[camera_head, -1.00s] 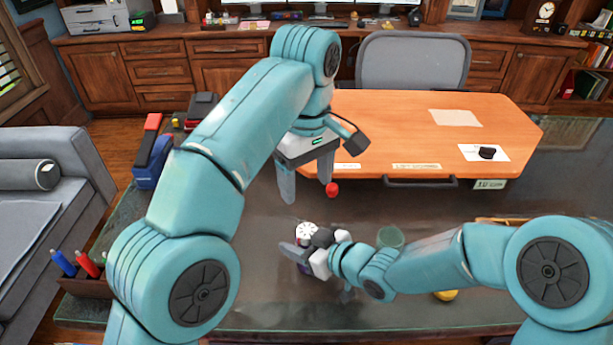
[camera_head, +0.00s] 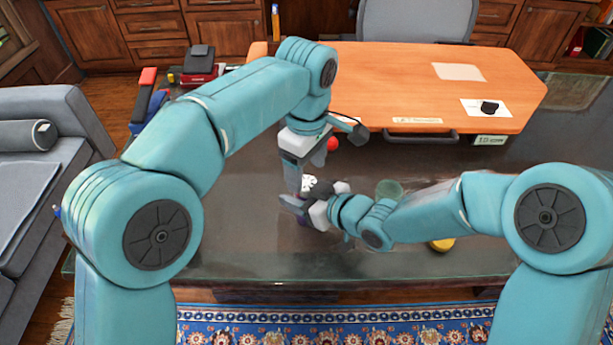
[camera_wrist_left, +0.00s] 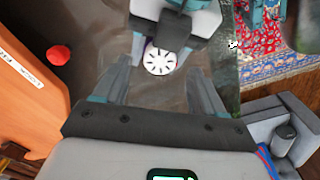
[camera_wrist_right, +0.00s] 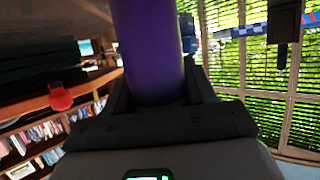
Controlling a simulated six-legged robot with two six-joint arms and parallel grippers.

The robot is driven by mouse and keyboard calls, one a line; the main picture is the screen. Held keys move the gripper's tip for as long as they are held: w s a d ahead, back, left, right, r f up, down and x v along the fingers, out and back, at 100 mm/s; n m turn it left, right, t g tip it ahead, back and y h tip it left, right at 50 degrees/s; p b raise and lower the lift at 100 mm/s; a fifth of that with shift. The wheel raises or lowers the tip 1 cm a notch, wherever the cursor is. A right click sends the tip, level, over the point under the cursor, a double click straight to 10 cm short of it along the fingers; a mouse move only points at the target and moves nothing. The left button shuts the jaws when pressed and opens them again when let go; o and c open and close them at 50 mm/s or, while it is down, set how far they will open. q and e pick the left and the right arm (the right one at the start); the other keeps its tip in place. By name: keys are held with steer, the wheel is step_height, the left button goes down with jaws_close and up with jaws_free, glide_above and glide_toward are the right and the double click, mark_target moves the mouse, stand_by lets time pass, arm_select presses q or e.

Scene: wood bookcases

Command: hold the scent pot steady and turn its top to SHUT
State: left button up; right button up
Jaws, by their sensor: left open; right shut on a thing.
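The scent pot has a white slotted round top (camera_head: 310,182) and a purple body (camera_wrist_right: 150,50). It stands over the dark desk (camera_head: 250,235). My right gripper (camera_head: 303,203) is shut on the purple body from the side, and the body fills the space between its fingers in the right wrist view. My left gripper (camera_head: 308,172) is open and points down above the top. In the left wrist view the white top (camera_wrist_left: 158,62) lies between the open fingers, apart from both. Any marks on the top are too small to read.
A red ball-like thing (camera_head: 333,143) sits behind the pot, near the orange board (camera_head: 410,80). A greenish round thing (camera_head: 388,188) and a yellow one (camera_head: 442,245) are to the right, near my right arm. The front of the desk is mostly clear.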

mark_target(306, 182)
arm_select(q)
steer(key=shift+f, duration=1.75)
steer(key=shift+c, duration=0.3)
steer(key=c, duration=1)
steer(key=shift+m, duration=0.7)
steer(key=o, duration=1.1)
steer(key=shift+c, duration=0.2)
